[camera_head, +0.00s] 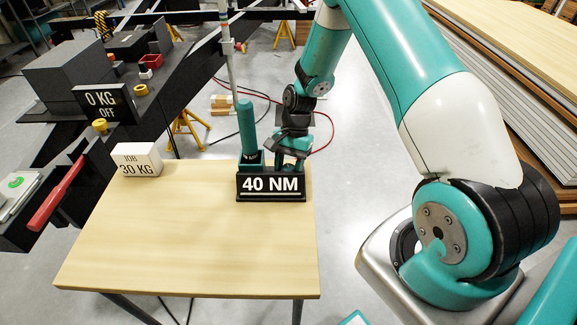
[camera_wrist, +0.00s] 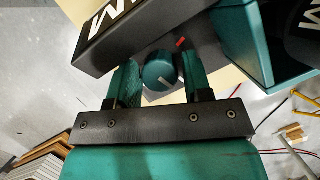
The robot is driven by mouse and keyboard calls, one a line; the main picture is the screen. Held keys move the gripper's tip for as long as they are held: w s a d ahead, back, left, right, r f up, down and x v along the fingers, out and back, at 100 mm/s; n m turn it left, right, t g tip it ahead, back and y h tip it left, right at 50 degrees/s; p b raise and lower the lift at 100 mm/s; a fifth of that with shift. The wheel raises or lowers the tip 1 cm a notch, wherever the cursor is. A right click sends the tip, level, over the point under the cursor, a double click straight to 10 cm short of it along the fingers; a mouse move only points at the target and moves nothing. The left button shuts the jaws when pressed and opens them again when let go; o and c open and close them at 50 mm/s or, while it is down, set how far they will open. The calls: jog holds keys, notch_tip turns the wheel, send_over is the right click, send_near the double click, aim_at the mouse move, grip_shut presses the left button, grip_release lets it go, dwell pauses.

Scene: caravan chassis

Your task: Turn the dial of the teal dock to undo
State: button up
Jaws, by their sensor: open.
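The teal dock (camera_head: 243,168) stands at the back right of the wooden table, behind a black sign reading 40 NM (camera_head: 270,185). A teal-handled tool (camera_head: 247,127) stands upright in it. In the wrist view the dock's round teal dial (camera_wrist: 160,70) has a pale pointer line, and a red mark (camera_wrist: 181,43) lies beyond it on the dark surface. My gripper (camera_head: 291,158) is over the dock's right part. Its open fingers (camera_wrist: 160,80) are on both sides of the dial; I cannot tell whether they touch it. The dial is hidden in the head view.
A white block marked JOB 30 KG (camera_head: 137,161) sits at the table's back left. The table's front and middle (camera_head: 180,240) are bare. A black chassis beam with a sign reading 0 KG OFF (camera_head: 103,103) and a red-handled lever (camera_head: 55,195) runs along the left.

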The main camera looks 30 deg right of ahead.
jog(key=shift+s+a+f, duration=0.1)
jog(key=shift+f, duration=0.15)
jog(key=c, duration=0.7)
jog(key=shift+o, duration=0.2)
jog(key=shift+n, duration=0.4)
jog(key=n+g, duration=0.1)
jog(key=n, duration=0.1)
jog(key=shift+n+h, duration=0.4)
jog(key=shift+n+g+h, duration=0.4)
jog(key=shift+n+h, duration=0.2)
jog(key=shift+n, duration=1.2)
